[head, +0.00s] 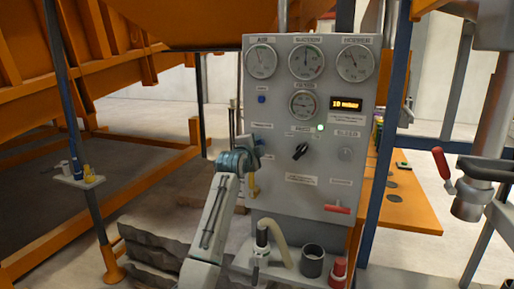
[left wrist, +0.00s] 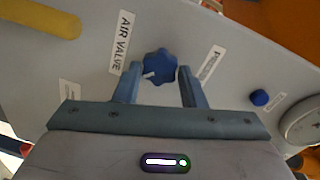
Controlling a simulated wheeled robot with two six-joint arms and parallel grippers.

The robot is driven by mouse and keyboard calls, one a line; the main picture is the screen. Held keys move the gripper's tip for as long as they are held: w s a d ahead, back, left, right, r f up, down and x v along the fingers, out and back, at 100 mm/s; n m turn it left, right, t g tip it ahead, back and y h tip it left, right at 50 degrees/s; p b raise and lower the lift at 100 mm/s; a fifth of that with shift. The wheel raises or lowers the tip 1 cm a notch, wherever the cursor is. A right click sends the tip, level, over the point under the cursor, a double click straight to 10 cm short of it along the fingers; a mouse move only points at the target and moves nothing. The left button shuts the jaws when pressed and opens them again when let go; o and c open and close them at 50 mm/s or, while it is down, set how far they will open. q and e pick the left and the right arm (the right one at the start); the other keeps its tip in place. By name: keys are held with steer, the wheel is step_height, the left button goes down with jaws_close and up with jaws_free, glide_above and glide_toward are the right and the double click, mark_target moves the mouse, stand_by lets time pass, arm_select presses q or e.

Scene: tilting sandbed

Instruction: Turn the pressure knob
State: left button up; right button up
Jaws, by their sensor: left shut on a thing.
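The pressure knob (left wrist: 160,67) is a blue, lobed knob with a white mark, on the grey control panel (head: 325,235). It shows in the left wrist view between the two fingers of my left gripper (left wrist: 158,82), by a partly readable label that seems to say pressure. My left gripper (head: 254,146) is shut on the knob at the panel's left edge in the head view. There the gripper mostly hides the knob. The display (head: 346,104) on the panel seems to read 10 mbar. My right gripper is not in view.
Round gauges (head: 306,62) line the panel's top. A small blue button (head: 262,99) sits above my left gripper, and a yellow handle (head: 253,186) hangs just below it. A black selector (head: 300,151) and a red handle (head: 338,209) are further right. An orange frame stands at left.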

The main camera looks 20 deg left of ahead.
arm_select(q)
steer(key=shift+m, duration=0.5)
steer(key=o, duration=1)
steer(key=s+b, duration=0.3)
steer(key=s, duration=0.7)
steer(key=shift+s+a+r, duration=0.2)
steer(key=shift+s+r, duration=0.15)
steer(key=shift+r, duration=0.05)
